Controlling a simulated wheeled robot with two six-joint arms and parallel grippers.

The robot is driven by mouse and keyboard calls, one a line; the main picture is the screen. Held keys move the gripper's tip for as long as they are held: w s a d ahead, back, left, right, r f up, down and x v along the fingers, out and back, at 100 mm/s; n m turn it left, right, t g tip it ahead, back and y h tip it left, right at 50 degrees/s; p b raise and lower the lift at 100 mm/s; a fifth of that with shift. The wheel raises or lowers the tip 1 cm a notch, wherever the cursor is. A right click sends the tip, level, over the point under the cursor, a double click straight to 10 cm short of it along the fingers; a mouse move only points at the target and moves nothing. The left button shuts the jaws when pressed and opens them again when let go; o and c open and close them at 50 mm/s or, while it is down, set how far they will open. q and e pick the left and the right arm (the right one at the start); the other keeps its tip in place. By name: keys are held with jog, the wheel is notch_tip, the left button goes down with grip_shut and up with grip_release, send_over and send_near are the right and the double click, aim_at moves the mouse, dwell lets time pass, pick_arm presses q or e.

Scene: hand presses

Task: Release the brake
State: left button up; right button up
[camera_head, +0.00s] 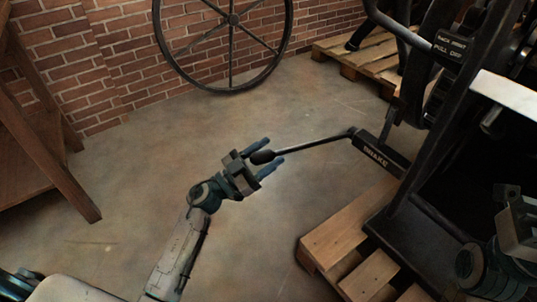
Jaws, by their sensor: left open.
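The brake lever (312,144) is a thin dark bar with a thick black knob (262,157) at its left end. It runs left from a black block marked "BRAKE" (379,153) on the press. My left gripper (269,160) is open, its two blue fingers on either side of the lever near the knob. Whether the fingers touch the lever is hard to tell. My right arm (490,268) shows at the lower right edge; its fingertips are not in view.
The black press (440,185) stands on a wooden pallet (335,232) at the right. A spoked wheel (232,55) leans against the brick wall (110,50). A wooden table (45,150) is at the left. The concrete floor around my left gripper is clear.

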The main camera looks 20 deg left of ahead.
pick_arm(q)
jog(key=shift+w+d+r, duration=0.15)
jog(key=shift+w+d, duration=0.05)
grip_shut()
dwell(0.3)
